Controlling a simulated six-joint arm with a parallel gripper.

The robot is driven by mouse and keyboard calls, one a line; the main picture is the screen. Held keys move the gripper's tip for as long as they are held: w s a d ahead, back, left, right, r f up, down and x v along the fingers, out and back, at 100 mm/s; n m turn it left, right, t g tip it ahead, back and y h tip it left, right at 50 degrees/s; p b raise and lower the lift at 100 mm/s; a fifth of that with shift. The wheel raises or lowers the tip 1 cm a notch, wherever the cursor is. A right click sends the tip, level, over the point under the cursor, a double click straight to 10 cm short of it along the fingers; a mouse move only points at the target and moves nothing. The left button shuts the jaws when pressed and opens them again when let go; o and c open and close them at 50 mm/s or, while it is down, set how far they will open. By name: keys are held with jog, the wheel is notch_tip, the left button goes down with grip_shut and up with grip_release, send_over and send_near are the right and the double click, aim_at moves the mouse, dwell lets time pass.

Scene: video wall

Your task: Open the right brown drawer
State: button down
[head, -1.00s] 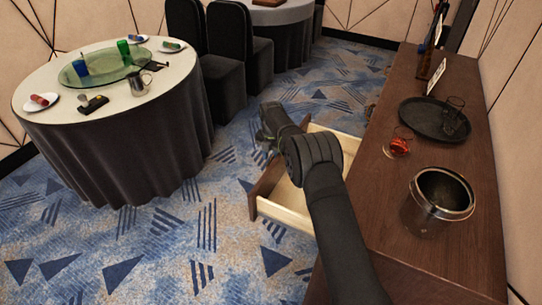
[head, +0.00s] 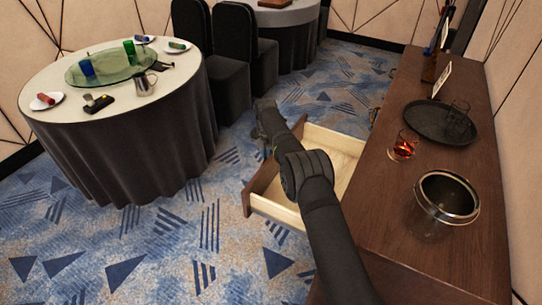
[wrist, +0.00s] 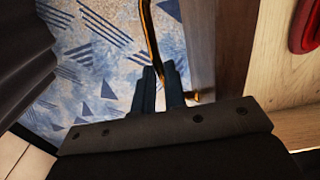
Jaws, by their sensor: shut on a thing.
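The brown drawer (head: 262,178) stands pulled out from the left side of the wooden cabinet, its pale inside (head: 338,152) showing. My arm crosses over it in the head view, and my gripper's fingertips are hidden there. In the wrist view my gripper (wrist: 160,86) is shut on the curved brass handle (wrist: 152,35), which runs up from between the fingers. The brown drawer front (wrist: 222,50) is just right of the fingers there, with the pale wood inside beyond it.
The cabinet top (head: 390,195) holds a metal bucket (head: 446,200), a glass with red drink (head: 403,146) and a black tray (head: 438,121). A red thing (wrist: 305,25) shows over pale wood. A round table (head: 120,110) stands left; carpet between is clear.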

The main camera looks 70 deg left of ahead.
jog(key=shift+s+a, duration=0.1)
jog(key=shift+a, duration=0.05)
jog(key=c, duration=1.5)
grip_release()
jog(key=shift+r, duration=0.1)
notch_tip(320, 180, up, 17)
jog(key=shift+r, duration=0.15)
notch_tip(320, 180, down, 18)
jog(key=shift+r, duration=0.2)
